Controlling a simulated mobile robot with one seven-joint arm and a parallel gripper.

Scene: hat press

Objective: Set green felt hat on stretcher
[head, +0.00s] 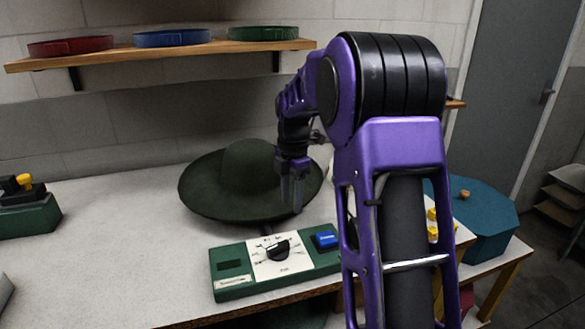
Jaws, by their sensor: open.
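The green felt hat (228,190) is dark green with a wide brim and a round crown. It sits crown up on the light worktop (110,240), behind the control panel. My gripper (291,195) is open and points down at the right side of the hat. Its fingers overlap the brim in the picture; I cannot tell whether they touch it or straddle its edge. My arm hides what lies behind it to the right of the hat. I cannot make out for sure which thing is the stretcher.
A green control panel (230,283) with a black dial and blue button lies at the worktop's front. A shelf (160,54) above holds red (71,46), blue (172,38) and green (264,33) rings. A blue lidded drum (490,215) stands right. The worktop's left middle is clear.

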